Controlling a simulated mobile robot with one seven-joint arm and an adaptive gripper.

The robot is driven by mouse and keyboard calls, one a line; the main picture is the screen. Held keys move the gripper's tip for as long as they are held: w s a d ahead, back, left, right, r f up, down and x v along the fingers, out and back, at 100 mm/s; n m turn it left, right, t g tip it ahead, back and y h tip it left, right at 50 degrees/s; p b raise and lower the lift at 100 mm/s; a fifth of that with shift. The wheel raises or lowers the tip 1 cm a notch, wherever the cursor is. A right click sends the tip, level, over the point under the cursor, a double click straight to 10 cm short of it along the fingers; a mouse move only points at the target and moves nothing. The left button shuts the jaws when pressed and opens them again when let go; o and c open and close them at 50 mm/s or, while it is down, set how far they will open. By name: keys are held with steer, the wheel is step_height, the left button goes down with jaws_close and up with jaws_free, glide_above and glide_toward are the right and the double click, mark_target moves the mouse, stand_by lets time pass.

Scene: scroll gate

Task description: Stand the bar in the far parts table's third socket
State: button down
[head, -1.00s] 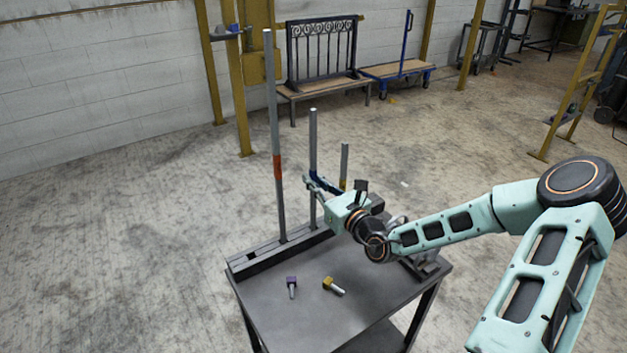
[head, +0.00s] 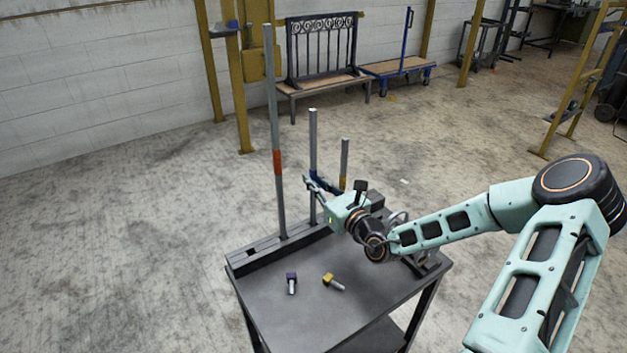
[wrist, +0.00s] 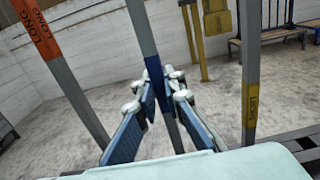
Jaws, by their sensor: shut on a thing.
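A grey bar (head: 313,145) of middle height with a blue band stands upright in the rack (head: 262,256) along the table's back edge. My gripper (head: 314,182) is shut on this bar near its blue band. In the wrist view the bar (wrist: 140,25) passes between my two blue-padded fingers (wrist: 163,88). A tall bar (head: 272,90) with an orange band marked LONG stands to its left, and a short bar (head: 344,158) with a yellow band to its right. My gripper and wrist partly hide the right part of the rack; I cannot tell how deep the held bar sits.
The dark parts table (head: 330,310) carries a purple-headed peg (head: 291,282) and a yellow-headed peg (head: 333,282) lying in front of the rack. An empty slot shows at the rack's left end. A bench with a dark railing (head: 322,50) and a blue cart (head: 398,68) stand by the wall.

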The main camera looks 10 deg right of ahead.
steer(key=shift+f, duration=0.25)
steer(key=c, duration=2)
jaws_free()
steer(key=shift+o, duration=0.2)
steer(key=shift+f, duration=0.15)
steer(key=v, duration=1.2)
